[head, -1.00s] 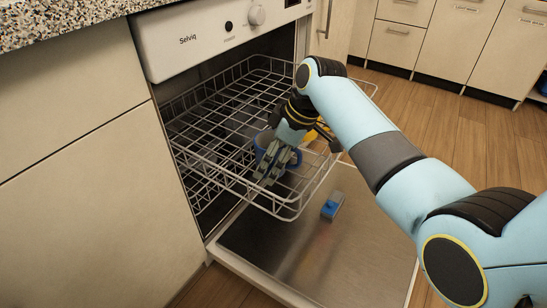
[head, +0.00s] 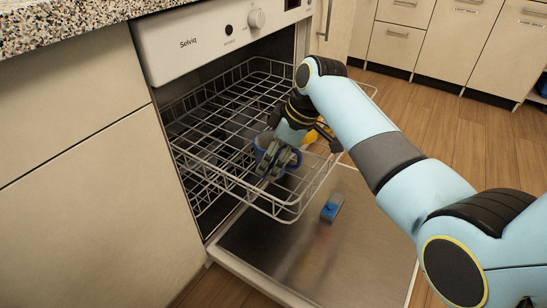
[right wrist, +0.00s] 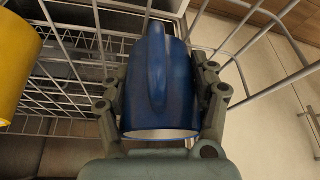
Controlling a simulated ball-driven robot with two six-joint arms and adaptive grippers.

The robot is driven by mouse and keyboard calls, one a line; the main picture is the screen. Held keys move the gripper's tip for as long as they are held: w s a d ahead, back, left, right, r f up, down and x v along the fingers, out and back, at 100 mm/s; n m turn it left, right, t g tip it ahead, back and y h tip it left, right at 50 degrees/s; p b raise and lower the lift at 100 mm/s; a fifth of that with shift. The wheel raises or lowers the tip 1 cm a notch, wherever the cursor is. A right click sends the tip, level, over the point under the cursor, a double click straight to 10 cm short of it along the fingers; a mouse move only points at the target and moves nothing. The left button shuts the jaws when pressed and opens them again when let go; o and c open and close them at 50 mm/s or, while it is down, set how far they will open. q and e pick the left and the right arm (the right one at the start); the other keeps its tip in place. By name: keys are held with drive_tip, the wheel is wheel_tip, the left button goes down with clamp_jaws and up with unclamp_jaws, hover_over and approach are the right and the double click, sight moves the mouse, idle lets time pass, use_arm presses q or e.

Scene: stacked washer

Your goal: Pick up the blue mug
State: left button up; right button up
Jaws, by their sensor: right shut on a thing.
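The blue mug (head: 262,142) is in the pulled-out upper rack (head: 286,212) of the dishwasher, mostly hidden behind my right gripper (head: 272,172) in the head view. In the right wrist view the mug (right wrist: 160,85) fills the middle, its handle facing the camera and its pale rim toward my palm. The fingers of my right gripper (right wrist: 160,105) are shut on the mug, one on each side. My left gripper is not in view.
A yellow mug-like object (right wrist: 15,65) stands close beside, also partly visible in the head view (head: 310,137). Rack wires surround the gripper. The open dishwasher door (head: 300,255) lies below, with a blue and grey piece (head: 332,208) on it.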

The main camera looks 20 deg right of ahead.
drive_tip(key=v, duration=0.1)
drive_tip(key=p+v, duration=0.1)
drive_tip(key=v, duration=0.1)
drive_tip(key=p+v, duration=0.1)
drive_tip(key=shift+w+a+r, duration=0.15)
drive_tip(key=shift+a+r, duration=0.1)
drive_tip(key=shift+r, duration=0.25)
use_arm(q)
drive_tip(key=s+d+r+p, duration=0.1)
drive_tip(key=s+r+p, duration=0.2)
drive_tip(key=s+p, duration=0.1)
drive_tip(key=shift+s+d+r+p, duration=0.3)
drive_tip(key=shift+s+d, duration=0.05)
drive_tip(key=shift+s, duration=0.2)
use_arm(e)
drive_tip(key=s+d+r, duration=0.3)
drive_tip(key=s+d, duration=0.1)
drive_tip(key=s, duration=0.1)
drive_tip(key=s+d+r, duration=0.2)
drive_tip(key=shift+s+d+r, duration=0.35)
drive_tip(key=shift+s+d, duration=0.05)
